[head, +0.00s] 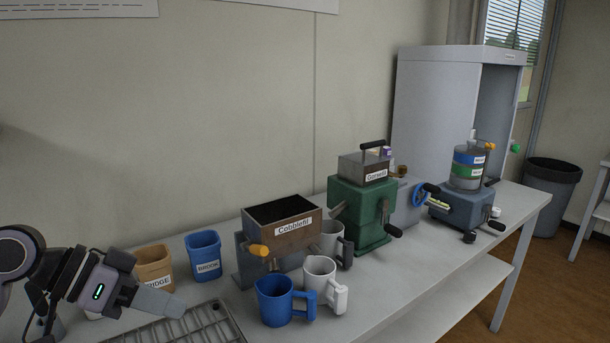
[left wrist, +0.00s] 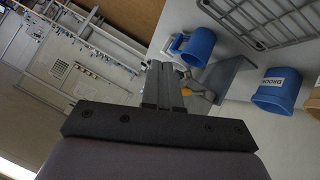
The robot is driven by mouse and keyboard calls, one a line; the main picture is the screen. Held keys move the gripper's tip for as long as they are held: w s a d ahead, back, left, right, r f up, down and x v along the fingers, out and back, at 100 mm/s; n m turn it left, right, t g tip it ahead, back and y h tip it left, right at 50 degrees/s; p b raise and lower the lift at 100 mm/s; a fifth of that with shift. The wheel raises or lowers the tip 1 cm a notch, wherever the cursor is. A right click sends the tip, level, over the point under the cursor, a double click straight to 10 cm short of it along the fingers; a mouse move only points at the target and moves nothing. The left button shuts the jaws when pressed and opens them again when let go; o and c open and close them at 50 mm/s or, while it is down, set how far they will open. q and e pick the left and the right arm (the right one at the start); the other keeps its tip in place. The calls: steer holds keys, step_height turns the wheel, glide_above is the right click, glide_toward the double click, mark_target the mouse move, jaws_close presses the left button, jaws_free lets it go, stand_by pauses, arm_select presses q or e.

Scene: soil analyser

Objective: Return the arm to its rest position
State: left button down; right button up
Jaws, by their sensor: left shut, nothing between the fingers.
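My left arm comes in from the left of the head view. Its gripper (head: 160,302) is shut and empty, reaching over the left part of the table near a grey wire rack (head: 205,325). The shut fingers also show in the left wrist view (left wrist: 163,84), pointing up the picture. A tan cup (head: 152,258), its label partly hidden by the gripper, stands just behind it. A blue cup labelled BROOK (head: 203,248) stands to the right of the tan cup. My right gripper is in neither view.
On the table (head: 395,300) stand a Cobblefil hopper (head: 285,238), a blue jug (head: 275,302), a white jug (head: 318,270) and a green machine (head: 358,212). A blue-grey device (head: 465,205) and a tall grey cabinet (head: 432,110) are farther right. The table's front right is clear.

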arm_select(q)
steer(key=s+d+f+n+y, duration=0.15)
steer(key=s+f, duration=0.25)
steer(key=f, duration=0.5)
steer(key=s+d+f+n+y, duration=0.1)
steer(key=s+f+y, duration=0.3)
steer(key=f, duration=0.5)
steer(key=s+a+f+n+y, duration=0.2)
steer(key=s+a+f, duration=0.1)
steer(key=s, duration=0.5)
steer(key=s+a+f+n+y, duration=0.2)
steer(key=s+a+f, duration=0.15)
steer(key=s, duration=0.35)
steer(key=w+d+f+t+h, duration=0.2)
steer(key=w+f+t, duration=0.4)
steer(key=f, duration=0.3)
steer(key=shift+w+d+m+t, duration=0.35)
steer(key=shift+w+d+t, duration=0.1)
steer(key=shift+d, duration=0.2)
steer(key=shift+f, duration=0.1)
stand_by(1.1)
